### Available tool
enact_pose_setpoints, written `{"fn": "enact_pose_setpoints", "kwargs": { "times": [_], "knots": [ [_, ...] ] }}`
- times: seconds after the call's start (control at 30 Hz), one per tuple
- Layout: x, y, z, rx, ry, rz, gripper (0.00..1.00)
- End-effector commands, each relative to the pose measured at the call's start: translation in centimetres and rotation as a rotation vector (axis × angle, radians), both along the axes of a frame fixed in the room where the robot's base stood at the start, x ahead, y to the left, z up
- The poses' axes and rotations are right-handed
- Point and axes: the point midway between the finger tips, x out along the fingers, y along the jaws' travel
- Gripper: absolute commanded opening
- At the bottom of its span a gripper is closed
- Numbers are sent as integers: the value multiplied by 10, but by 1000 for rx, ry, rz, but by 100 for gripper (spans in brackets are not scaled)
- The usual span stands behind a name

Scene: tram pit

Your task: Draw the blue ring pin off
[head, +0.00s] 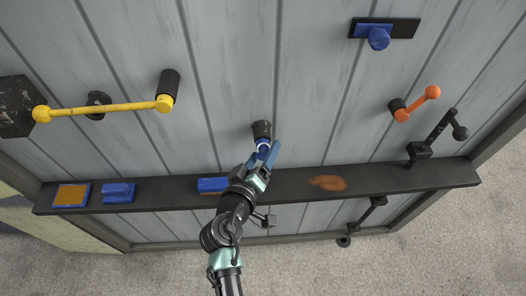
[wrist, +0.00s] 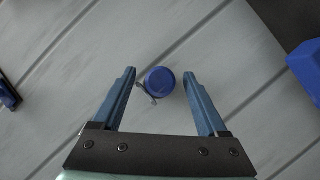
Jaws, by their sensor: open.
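The blue ring pin (wrist: 160,80) shows end-on in the wrist view as a round blue cap with a small grey ring or wire at its lower left. In the head view the pin (head: 263,147) sits at a dark socket (head: 262,129) on the grey panelled wall, partly hidden by my fingers. My gripper (head: 264,154) is open, and it also shows in the wrist view (wrist: 161,75). Its two blue fingers stand on either side of the cap, with a gap visible on both sides. The pin's shaft is hidden.
A dark ledge (head: 380,178) runs below the pin, carrying blue blocks (head: 118,192) and a rust-brown patch (head: 327,183). A yellow lever (head: 100,108) is at left. An orange lever (head: 417,103), a black crank (head: 438,134) and a blue knob (head: 378,38) are at right.

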Motion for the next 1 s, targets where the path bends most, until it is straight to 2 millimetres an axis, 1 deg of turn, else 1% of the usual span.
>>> {"fn": "enact_pose_setpoints", "kwargs": {
  "times": [0.3, 0.37, 0.4, 0.47, 0.5, 0.57, 0.6, 0.73, 0.87, 0.9, 0.97, 1.0],
  "knots": [
    [2, -1, -1, 0, 0, 0, 76],
    [2, -1, -1, 1, 0, 0, 67],
    [2, -1, -1, 0, 0, 0, 60],
    [2, -1, -1, 0, 0, 0, 49],
    [2, -1, -1, 0, 0, 0, 42],
    [2, -1, -1, 0, 0, 0, 31],
    [2, -1, -1, 0, 0, 0, 24],
    [2, -1, -1, 0, 1, 1, 0],
    [2, 0, -1, 0, 1, 1, 0],
    [2, 0, -1, 0, 1, 1, 34],
    [2, 0, -1, 0, 1, 1, 23],
    [2, 0, -1, 0, 1, 1, 16]
  ]
}}
